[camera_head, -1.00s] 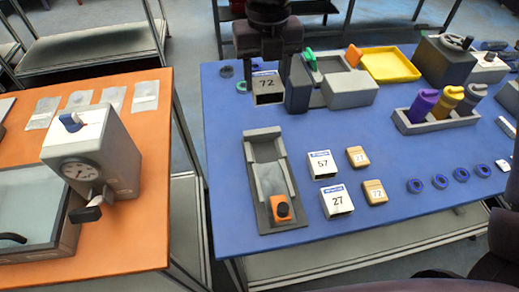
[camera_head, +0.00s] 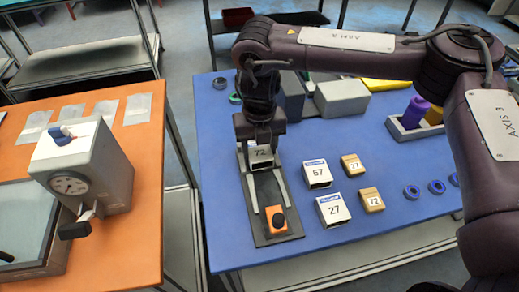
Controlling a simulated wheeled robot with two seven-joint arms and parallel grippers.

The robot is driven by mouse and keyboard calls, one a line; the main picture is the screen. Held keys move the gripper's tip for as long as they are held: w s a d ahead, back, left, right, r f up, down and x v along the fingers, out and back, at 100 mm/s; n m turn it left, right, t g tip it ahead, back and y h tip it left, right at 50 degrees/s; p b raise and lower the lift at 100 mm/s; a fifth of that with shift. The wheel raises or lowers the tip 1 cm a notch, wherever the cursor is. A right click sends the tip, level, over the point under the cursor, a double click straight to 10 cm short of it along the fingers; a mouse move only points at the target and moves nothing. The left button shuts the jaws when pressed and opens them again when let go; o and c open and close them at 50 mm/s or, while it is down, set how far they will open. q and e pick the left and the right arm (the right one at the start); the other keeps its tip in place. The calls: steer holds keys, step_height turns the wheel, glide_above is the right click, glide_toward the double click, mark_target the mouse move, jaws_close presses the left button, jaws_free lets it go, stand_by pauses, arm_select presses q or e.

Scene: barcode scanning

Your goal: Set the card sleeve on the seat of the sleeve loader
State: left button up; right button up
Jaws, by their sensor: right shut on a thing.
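The card sleeve (camera_head: 261,157), a white and dark box marked 72, is held by my right gripper (camera_head: 260,136). The gripper is shut on its upper part and points down. The sleeve is at the far end of the sleeve loader (camera_head: 258,226), a grey tray with two light side rails and an orange block with a black knob (camera_head: 277,219) at its near end. The sleeve hides the loader's far part and some of the seat. I cannot tell whether the sleeve touches the seat. My left gripper is out of view.
White sleeves marked 57 (camera_head: 317,173) and 27 (camera_head: 332,210) stand right of the loader, with tan card packs (camera_head: 352,165) beside them. Blue rings (camera_head: 411,192) lie further right. A grey box (camera_head: 342,97) stands behind. The orange table (camera_head: 143,205) with a gauge press is at left.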

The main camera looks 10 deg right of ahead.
mark_target(259, 151)
steer(key=shift+f, duration=0.75)
steer(key=shift+f, duration=0.1)
steer(key=o, duration=0.9)
steer(key=shift+o, duration=0.2)
steer(key=shift+r, duration=0.3)
step_height(259, 151, up, 12)
